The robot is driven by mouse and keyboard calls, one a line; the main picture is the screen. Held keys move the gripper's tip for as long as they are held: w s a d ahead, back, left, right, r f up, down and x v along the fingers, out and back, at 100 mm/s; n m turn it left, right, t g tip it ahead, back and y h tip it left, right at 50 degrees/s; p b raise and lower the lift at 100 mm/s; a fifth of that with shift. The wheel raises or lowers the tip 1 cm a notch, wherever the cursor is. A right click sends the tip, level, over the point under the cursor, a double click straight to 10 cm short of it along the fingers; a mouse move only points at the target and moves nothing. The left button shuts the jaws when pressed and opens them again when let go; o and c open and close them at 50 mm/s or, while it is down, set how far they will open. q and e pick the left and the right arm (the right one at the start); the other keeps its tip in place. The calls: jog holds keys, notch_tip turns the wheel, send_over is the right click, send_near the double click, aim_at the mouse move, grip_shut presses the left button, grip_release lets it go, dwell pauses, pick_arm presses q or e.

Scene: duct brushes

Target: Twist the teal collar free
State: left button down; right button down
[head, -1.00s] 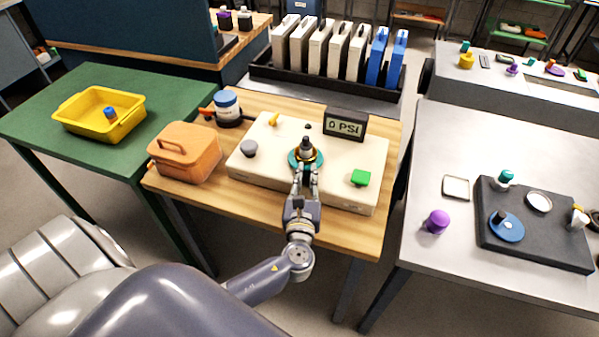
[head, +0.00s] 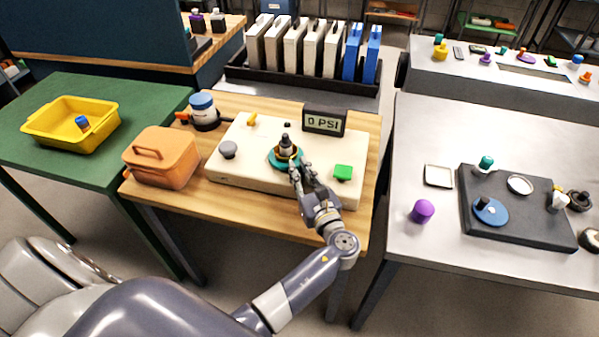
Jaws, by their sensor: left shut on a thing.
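The teal collar (head: 273,157) is a ring around the base of a dark upright fitting (head: 285,144) on the cream panel box (head: 235,188). A brass-coloured band shows at the fitting, inside the ring. My left gripper (head: 294,167) is shut on the collar at its front right edge, its arm reaching in from the lower right of the box. The fingertips hide part of the collar. A display on the box (head: 324,121) reads 0 PSI. My right gripper is not in the view.
The box also bears a grey knob (head: 228,150), a green button (head: 343,172) and a yellow lever (head: 252,118). An orange case (head: 160,160) and a blue-lidded jar (head: 203,110) stand left of it. A grey table (head: 420,250) with a black tray is at right.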

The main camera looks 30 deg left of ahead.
pick_arm(q)
jog(key=c, duration=1.5)
grip_release()
jog(key=shift+c, duration=0.2)
jog(key=v, duration=1.2)
